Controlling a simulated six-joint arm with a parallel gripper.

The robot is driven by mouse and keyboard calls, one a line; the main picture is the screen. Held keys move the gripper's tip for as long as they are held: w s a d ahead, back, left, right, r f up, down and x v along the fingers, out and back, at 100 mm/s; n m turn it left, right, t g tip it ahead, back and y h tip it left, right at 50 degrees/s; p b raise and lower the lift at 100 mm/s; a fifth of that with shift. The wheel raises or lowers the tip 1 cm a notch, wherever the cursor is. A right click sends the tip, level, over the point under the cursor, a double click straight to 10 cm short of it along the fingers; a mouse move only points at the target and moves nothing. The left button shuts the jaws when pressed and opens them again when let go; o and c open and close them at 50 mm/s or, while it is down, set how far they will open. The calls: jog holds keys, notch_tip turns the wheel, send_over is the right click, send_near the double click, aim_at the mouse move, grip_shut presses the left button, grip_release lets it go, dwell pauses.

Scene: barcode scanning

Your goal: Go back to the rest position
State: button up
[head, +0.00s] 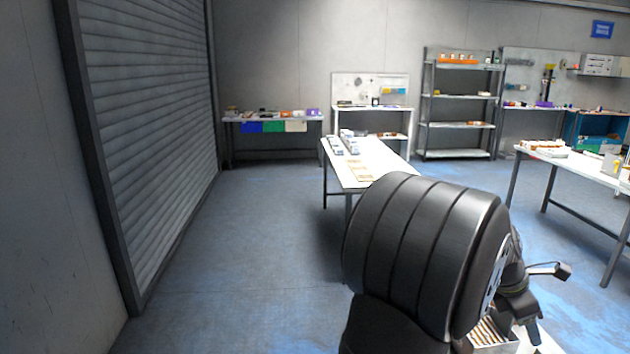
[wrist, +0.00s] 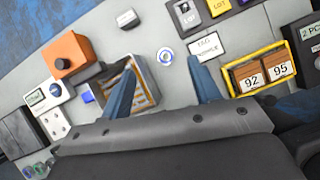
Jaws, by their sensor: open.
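My gripper (wrist: 163,85) is open in the wrist view, its two blue-grey fingers apart with nothing between them. It is above a light grey work surface (wrist: 175,98). In the head view my gripper (head: 548,304) is at the lower right, partly hidden by my own dark arm. Below it, a box with brown slatted contents (head: 490,331) shows in part. A box with slatted contents also shows in the wrist view (wrist: 146,88), partly behind the left finger.
A white table (head: 388,162) stands beyond my arm. Floor (head: 240,270) at left is clear.

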jog(key=w+f, duration=0.2)
jog(key=w, duration=0.1)
jog(key=w+a+f, duration=0.1)
jog(key=w+f, duration=0.1)
jog(key=w, duration=0.2)
jog(key=w+a+f, duration=0.1)
jog(key=w+f, duration=0.1)
jog(key=w, duration=0.2)
jog(key=shift+a+f, duration=0.2)
jog(key=shift+f, duration=0.15)
jog(key=shift+w+f, duration=0.1)
jog(key=shift+f, duration=0.6)
jog(key=shift+r, duration=0.25)
jog(key=s+d+r, duration=0.3)
jog(key=s+r, duration=0.5)
jog(key=s, duration=0.3)
jog(key=shift+w+a+f+m+g+y, duration=0.15)
jog(key=shift+a+f+m, duration=0.25)
jog(key=shift+a, duration=0.4)
jog(key=shift+a+f+m+g+y, duration=0.1)
jog(key=shift+a+f+m, duration=0.15)
jog(key=shift+a+f, duration=0.4)
jog(key=shift+w+a+f+m+g+y, duration=0.15)
jog(key=shift+a+f+m, duration=0.2)
jog(key=shift+a, duration=0.55)
jog(key=shift+s, duration=0.1)
